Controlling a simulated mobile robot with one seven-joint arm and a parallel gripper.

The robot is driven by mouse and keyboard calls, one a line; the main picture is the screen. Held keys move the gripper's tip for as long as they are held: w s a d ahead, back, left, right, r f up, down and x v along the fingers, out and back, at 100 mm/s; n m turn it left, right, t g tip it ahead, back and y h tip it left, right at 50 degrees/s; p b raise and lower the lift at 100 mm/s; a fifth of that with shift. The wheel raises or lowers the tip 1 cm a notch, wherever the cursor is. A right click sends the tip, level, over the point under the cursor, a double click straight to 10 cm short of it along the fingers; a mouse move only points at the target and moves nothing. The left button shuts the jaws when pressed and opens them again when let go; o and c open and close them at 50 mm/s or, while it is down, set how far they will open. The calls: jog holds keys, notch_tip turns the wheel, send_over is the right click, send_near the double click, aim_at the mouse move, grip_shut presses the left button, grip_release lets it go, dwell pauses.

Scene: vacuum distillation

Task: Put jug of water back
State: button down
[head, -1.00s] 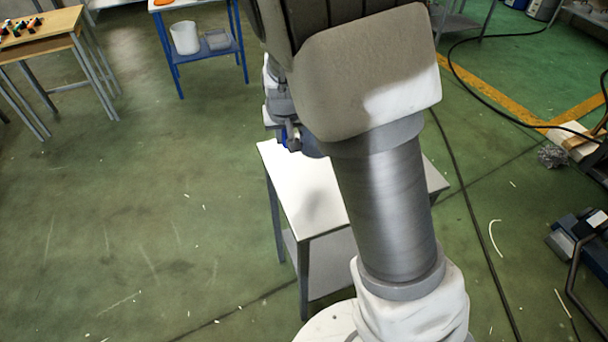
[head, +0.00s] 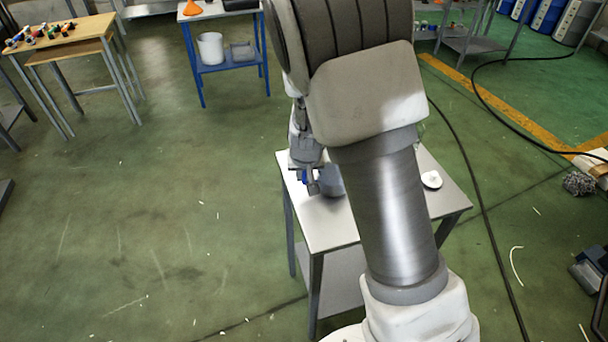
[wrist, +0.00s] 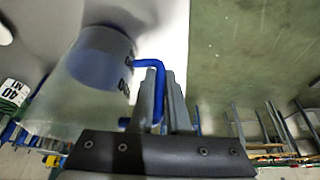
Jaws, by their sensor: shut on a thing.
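The jug (wrist: 85,80) is clear with a blue handle and dark printed marks, and shows large in the wrist view. My gripper (wrist: 165,75) is shut on the jug's blue handle (wrist: 150,64). In the head view my gripper (head: 311,186) is over the left part of a small white-topped table (head: 330,226), with the jug (head: 331,180) just right of it, partly hidden by my arm. I cannot tell whether the jug touches the table top.
A small white round item (head: 431,179) lies on the table's right side. A blue table (head: 225,66) with a white bucket (head: 210,48) stands at the back. A wooden table (head: 70,32) with small coloured pieces stands at the back left. The floor left of the white table is clear.

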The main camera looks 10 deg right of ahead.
jog(key=shift+f, duration=0.1)
jog(key=c, duration=0.9)
grip_release()
jog(key=s+d+r+y+p, duration=0.1)
jog(key=s+d+r+p, duration=0.1)
jog(key=s+r, duration=0.8)
jog(key=s+d+r+y+p, duration=0.15)
jog(key=s+r, duration=0.35)
jog(key=r, duration=0.9)
jog(key=s+d+r+h, duration=0.1)
jog(key=s+d+r, duration=0.1)
jog(key=s, duration=0.4)
jog(key=s+d+r+t+h, duration=0.1)
jog(key=s+d+r, duration=0.1)
jog(key=s, duration=0.3)
jog(key=shift+s+d+r+p, duration=0.25)
jog(key=shift+s+r+p, duration=0.15)
jog(key=shift+r, duration=0.05)
jog(key=shift+r+h, duration=0.15)
jog(key=shift+h, duration=0.1)
